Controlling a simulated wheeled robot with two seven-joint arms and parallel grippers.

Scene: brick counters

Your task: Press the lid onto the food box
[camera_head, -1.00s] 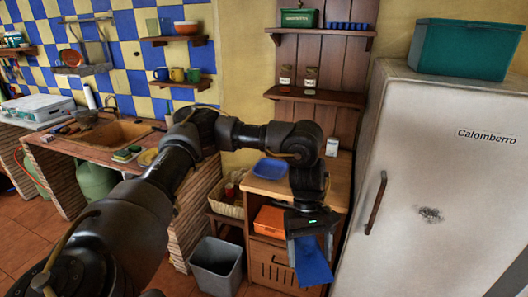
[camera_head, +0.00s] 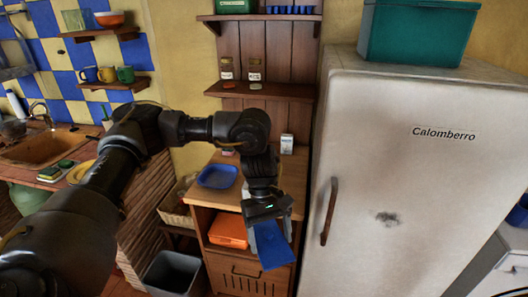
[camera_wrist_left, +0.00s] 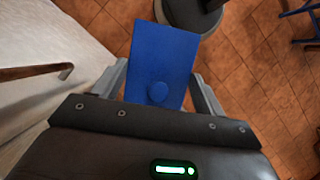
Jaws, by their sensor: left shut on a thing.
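The lid (camera_head: 272,246) is a flat blue rectangle with a round knob, hanging tilted from my left gripper (camera_head: 268,222) in front of the wooden cabinet. In the left wrist view the lid (camera_wrist_left: 165,55) sits between the two grey fingers of the left gripper (camera_wrist_left: 160,92), which are shut on it. A shallow, open blue container (camera_head: 217,176), which looks like the food box, stands on the cabinet top, left of and beyond the gripper. The lid is apart from it. My right gripper is in neither view.
The wooden cabinet (camera_head: 294,170) also bears a small white carton (camera_head: 287,143) at the back. An orange box (camera_head: 228,229) sits on its shelf. The fridge (camera_head: 400,150) stands close on the right. A grey bin (camera_head: 170,274) and basket (camera_head: 176,210) are at left.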

